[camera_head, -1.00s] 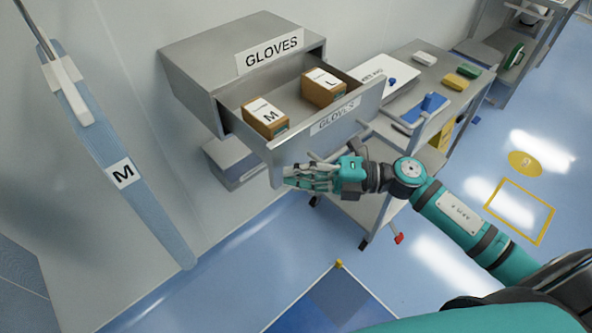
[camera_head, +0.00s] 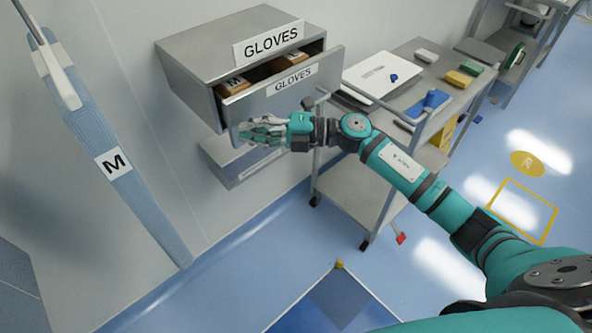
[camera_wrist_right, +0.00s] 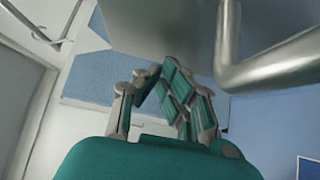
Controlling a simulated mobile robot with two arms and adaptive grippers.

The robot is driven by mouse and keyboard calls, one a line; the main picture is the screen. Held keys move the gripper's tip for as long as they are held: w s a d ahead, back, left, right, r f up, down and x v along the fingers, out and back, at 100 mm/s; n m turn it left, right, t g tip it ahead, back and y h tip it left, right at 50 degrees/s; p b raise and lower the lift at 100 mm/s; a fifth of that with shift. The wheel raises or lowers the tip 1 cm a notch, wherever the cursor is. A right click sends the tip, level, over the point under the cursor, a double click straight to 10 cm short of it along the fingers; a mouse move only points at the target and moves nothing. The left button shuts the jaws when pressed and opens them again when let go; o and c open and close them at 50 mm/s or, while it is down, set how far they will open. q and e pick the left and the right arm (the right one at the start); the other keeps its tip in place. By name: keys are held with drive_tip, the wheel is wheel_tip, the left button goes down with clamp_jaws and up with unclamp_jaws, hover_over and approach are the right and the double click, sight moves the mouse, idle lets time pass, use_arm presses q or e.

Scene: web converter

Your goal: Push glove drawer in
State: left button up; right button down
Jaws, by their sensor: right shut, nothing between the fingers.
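The glove drawer (camera_head: 310,84) is a grey metal drawer labelled GLOVES, partly out of the grey wall cabinet (camera_head: 190,74). Two brown glove boxes inside show only their tops: one at the left (camera_head: 234,86) and one at the right (camera_head: 292,61). My right gripper (camera_head: 246,131) is shut and empty at the lower left of the drawer front. In the right wrist view its fingers (camera_wrist_right: 170,90) are closed together beneath a grey metal surface; I cannot tell whether they touch it. My left gripper is not in view.
A steel cart (camera_head: 352,182) stands right of the cabinet, carrying a laptop-like white panel (camera_head: 376,78) and a blue item (camera_head: 428,102). A blue garment marked M (camera_head: 130,185) hangs at the left. The floor in front is clear.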

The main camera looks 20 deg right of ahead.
sight(249, 117)
drive_tip(key=w, duration=0.1)
drive_tip(key=w+a+b, duration=0.1)
drive_tip(key=w, duration=0.1)
drive_tip(key=w+a, duration=0.1)
drive_tip(key=shift+w+f, duration=0.1)
drive_tip(key=shift+w, duration=0.25)
drive_tip(key=shift+r, duration=0.2)
drive_tip(key=shift+d+r, duration=0.1)
